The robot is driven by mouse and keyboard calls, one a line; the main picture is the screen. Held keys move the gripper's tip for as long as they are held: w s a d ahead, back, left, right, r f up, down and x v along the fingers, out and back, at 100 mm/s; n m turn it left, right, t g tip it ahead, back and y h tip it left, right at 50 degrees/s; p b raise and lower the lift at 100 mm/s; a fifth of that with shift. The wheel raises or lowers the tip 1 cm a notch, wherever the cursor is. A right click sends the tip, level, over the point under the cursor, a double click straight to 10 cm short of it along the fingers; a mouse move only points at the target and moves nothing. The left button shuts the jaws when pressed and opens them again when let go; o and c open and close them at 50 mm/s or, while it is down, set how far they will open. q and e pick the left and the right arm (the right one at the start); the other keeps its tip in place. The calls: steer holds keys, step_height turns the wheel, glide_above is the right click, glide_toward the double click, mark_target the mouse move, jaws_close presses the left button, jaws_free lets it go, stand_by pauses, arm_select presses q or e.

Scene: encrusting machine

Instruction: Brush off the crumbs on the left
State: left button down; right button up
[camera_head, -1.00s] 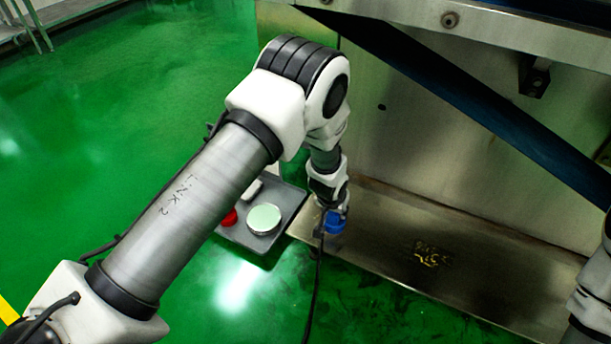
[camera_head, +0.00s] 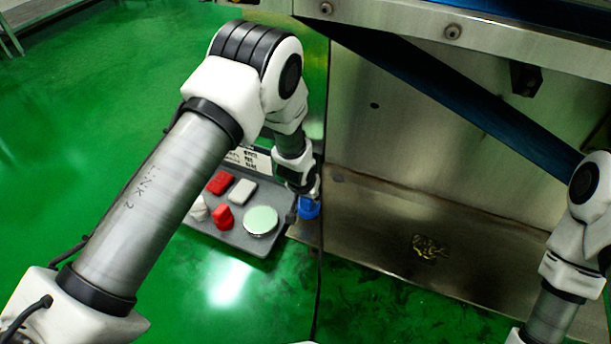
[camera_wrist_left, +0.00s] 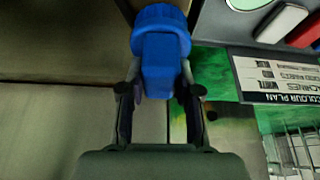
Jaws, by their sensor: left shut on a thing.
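The yellowish crumbs (camera_head: 428,248) lie in a small patch on the metal ledge (camera_head: 375,225), at the foot of the steel machine panel. My left gripper (camera_head: 304,196) is shut on a blue brush (camera_head: 309,209), over the left end of the ledge beside the grey tray. In the left wrist view the blue brush (camera_wrist_left: 160,62) sits between both fingers (camera_wrist_left: 160,80); its bristles cannot be made out. The brush is apart from the crumbs, to their left. My right arm shows at the right edge, but its gripper is out of view.
The grey tray (camera_head: 236,236) holds red pieces (camera_head: 219,183), a white block (camera_head: 242,191) and a pale green disc (camera_head: 261,221). A lettered sign (camera_wrist_left: 280,78) stands by it. A dark blue diagonal beam (camera_head: 455,105) crosses above the ledge. Green floor lies open at left.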

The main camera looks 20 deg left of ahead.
arm_select(q)
steer(key=shift+r+p, duration=2.4)
steer(key=shift+r, duration=0.45)
arm_select(e)
steer(key=shift+s+d+r, duration=0.1)
steer(key=shift+d+r, duration=0.1)
steer(key=shift+r, duration=1.2)
steer(key=shift+s+d+r, duration=0.1)
steer(key=shift+d+r, duration=0.05)
steer(key=shift+r, duration=1.25)
